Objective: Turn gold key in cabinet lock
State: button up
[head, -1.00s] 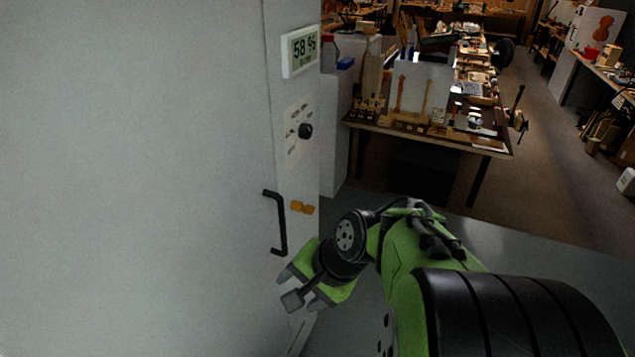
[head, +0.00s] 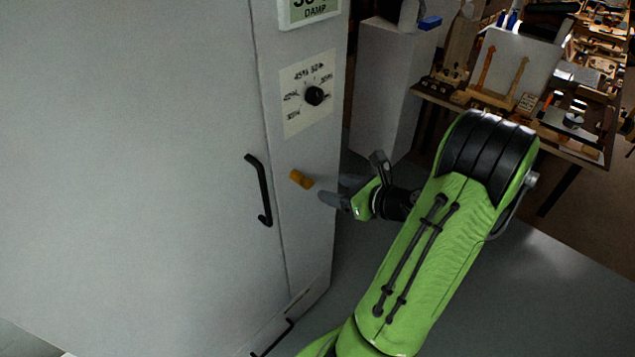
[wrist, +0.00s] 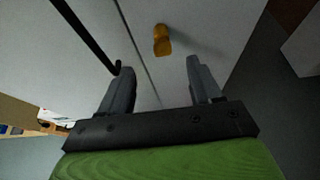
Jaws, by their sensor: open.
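The gold key (head: 301,180) sticks out of the narrow right-hand panel of the white cabinet (head: 160,150), just right of a black door handle (head: 259,190). In the wrist view the key (wrist: 162,40) is ahead of the fingertips, between their lines, nearer the right finger. My gripper (head: 333,190) is open and empty, a short way right of the key and apart from it. In the wrist view both fingers of my gripper (wrist: 163,75) are spread with nothing between them. The lock behind the key is not clearly visible.
A black dial (head: 314,95) on a marked plate sits above the key, under a display (head: 312,10). A white pedestal (head: 384,85) stands behind at right, by a cluttered workbench (head: 500,110). Grey floor right of the cabinet is free.

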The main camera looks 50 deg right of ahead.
aim_at(303, 179)
jog(key=x, duration=1.1)
jog(key=shift+s+d+f, duration=0.1)
jog(key=shift+d, duration=0.05)
jog(key=shift+c, duration=0.2)
